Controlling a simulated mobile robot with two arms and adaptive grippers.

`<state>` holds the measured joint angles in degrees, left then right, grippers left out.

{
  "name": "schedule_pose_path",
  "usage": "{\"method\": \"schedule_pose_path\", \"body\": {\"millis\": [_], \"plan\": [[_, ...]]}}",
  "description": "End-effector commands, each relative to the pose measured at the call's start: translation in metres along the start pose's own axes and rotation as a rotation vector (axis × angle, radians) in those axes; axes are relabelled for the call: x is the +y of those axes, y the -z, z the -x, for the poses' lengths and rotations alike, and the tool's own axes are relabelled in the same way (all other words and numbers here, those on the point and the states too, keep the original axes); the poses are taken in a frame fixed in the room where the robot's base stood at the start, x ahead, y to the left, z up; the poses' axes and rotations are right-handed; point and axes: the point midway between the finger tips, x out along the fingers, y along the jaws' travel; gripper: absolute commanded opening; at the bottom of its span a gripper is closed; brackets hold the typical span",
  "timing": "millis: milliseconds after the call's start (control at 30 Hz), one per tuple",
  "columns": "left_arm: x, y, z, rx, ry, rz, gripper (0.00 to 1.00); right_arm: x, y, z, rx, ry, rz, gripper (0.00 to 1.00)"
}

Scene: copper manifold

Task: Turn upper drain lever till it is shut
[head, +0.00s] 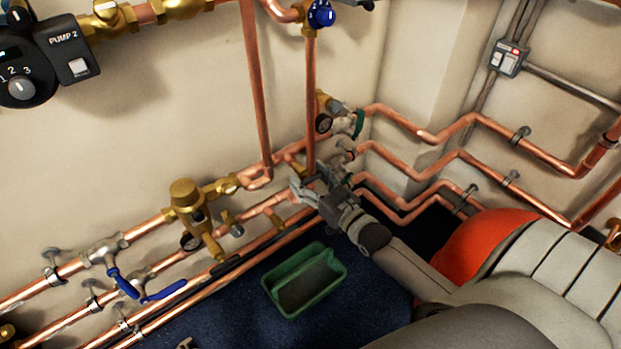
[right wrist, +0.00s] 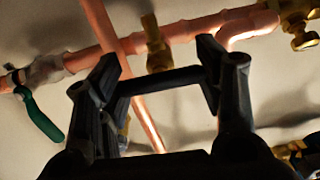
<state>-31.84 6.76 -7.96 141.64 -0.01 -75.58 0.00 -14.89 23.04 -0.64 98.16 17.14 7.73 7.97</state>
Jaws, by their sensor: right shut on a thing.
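My right gripper (head: 306,184) reaches in from the right to the copper pipes near the wall corner. In the right wrist view its two dark fingers (right wrist: 160,68) are spread around a dark bar, which looks like the drain lever (right wrist: 160,80). The bar lies crosswise between the fingers, in front of a brass fitting (right wrist: 157,45) on a copper pipe. In the head view the gripper hides the lever. I cannot tell the lever's exact angle to the pipe. My left gripper is not in view.
A green-handled valve (head: 358,123) is above and right of the gripper; its handle (right wrist: 40,115) also shows in the right wrist view. A vertical copper pipe (head: 311,110) runs close by. A green tray (head: 318,299) stands on the blue floor. Blue-handled valves (head: 123,283) are at lower left.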

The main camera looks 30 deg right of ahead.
Motion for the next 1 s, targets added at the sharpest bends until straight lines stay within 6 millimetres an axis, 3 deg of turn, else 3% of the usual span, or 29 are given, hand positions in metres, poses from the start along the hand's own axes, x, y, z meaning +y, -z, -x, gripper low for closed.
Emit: {"method": "schedule_pose_path", "body": {"millis": [33,200,600,767,1000], "plan": [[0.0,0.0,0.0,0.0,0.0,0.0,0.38,-0.001,-0.001,0.0,-0.002,0.0,-0.01,0.66],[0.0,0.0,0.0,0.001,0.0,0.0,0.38,-0.001,-0.001,0.0,-0.002,0.0,-0.007,0.84],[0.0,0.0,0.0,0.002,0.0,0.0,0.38,0.0,-0.001,0.004,-0.003,0.0,-0.003,0.84],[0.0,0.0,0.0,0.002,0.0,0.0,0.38,-0.001,-0.002,0.021,-0.005,0.0,-0.003,0.84],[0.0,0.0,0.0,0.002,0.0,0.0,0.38,-0.001,-0.002,0.062,-0.006,0.0,-0.003,0.84]]}}
